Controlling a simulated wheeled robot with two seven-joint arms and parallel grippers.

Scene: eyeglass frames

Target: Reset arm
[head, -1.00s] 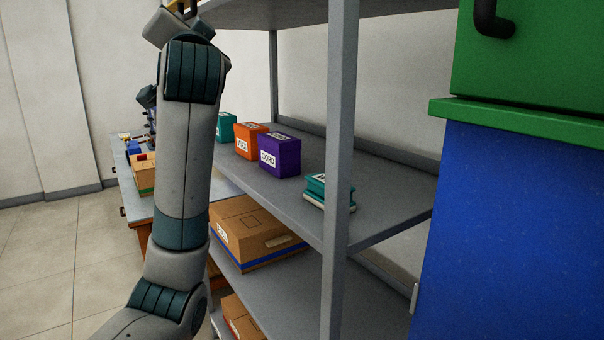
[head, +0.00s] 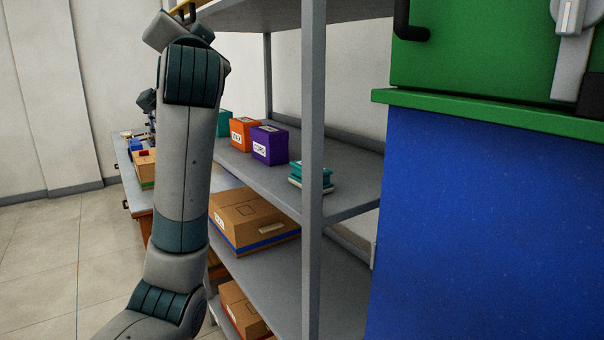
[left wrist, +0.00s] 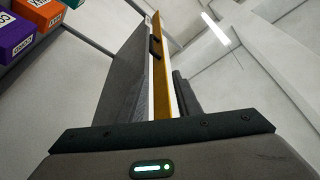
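My left arm (head: 185,150) stands raised at the left of the head view. Its gripper (head: 183,10) is at the top edge and partly cut off, with something yellow at it. In the left wrist view my left gripper (left wrist: 160,85) points upward, with a thin yellow-orange and white thing (left wrist: 163,60) between its dark fingers. The fingers appear closed on it; I cannot tell what it is. My right gripper is not in view.
A grey shelf unit (head: 313,180) holds orange (head: 243,134), purple (head: 270,146) and teal (head: 312,175) boxes, with cardboard boxes (head: 250,220) below. A blue (head: 480,220) and green (head: 470,55) cabinet stands close at right. Open floor (head: 40,250) lies at left.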

